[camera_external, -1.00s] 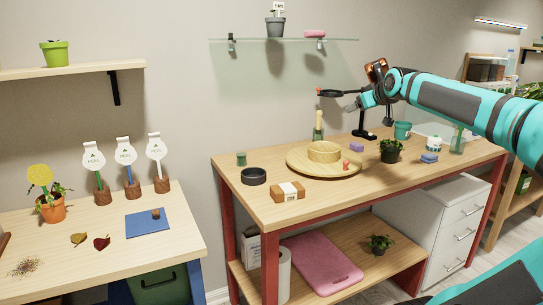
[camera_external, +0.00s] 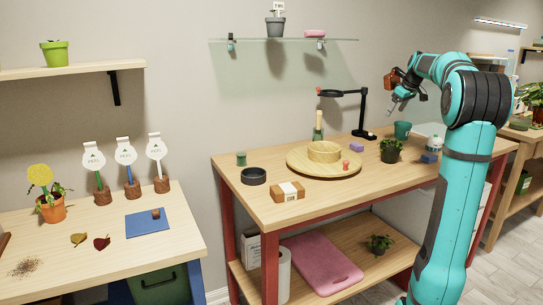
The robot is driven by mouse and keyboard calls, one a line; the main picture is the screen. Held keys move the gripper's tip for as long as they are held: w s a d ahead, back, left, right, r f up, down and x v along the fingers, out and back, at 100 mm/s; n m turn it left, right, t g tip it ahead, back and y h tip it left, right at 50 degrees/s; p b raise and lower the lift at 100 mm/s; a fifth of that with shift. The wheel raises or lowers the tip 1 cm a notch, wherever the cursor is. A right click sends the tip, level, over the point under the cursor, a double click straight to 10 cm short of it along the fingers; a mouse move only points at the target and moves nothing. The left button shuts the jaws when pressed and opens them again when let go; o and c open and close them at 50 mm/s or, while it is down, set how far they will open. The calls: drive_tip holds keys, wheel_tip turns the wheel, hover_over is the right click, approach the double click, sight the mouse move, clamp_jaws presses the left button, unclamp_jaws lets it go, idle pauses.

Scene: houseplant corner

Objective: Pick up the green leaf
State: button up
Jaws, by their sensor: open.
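Two leaves lie flat on the left wooden table (camera_external: 120,262): an olive-yellow leaf (camera_external: 79,239) and, just right of it, a dark red leaf (camera_external: 101,243). I see no clearly green loose leaf; the olive-yellow one is the nearest in colour. My gripper (camera_external: 397,104) is open and empty, raised in the air above the right part of the workbench, far to the right of both leaves.
A blue mat (camera_external: 140,226) with a small brown block lies right of the leaves. A potted yellow flower (camera_external: 53,209) and several white tags on stands are behind. The workbench (camera_external: 230,190) holds a round wooden tray (camera_external: 298,168) and a black magnifier lamp (camera_external: 363,115).

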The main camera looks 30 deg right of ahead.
drive_tip(key=d+f+g+y, duration=0.1)
drive_tip(key=d+f, duration=0.2)
drive_tip(key=d, duration=0.4)
drive_tip(key=shift+n, duration=0.3)
drive_tip(key=x, duration=1.1)
drive_tip(key=shift+w+a+f, duration=0.15)
drive_tip(key=shift+a, duration=0.2)
drive_tip(key=shift+w+x, duration=0.15)
drive_tip(key=shift+x, duration=1.1)
drive_tip(key=shift+w+x, duration=0.2)
drive_tip(key=shift+x, duration=1.1)
drive_tip(key=shift+d, duration=0.1)
drive_tip(key=c, duration=1.1)
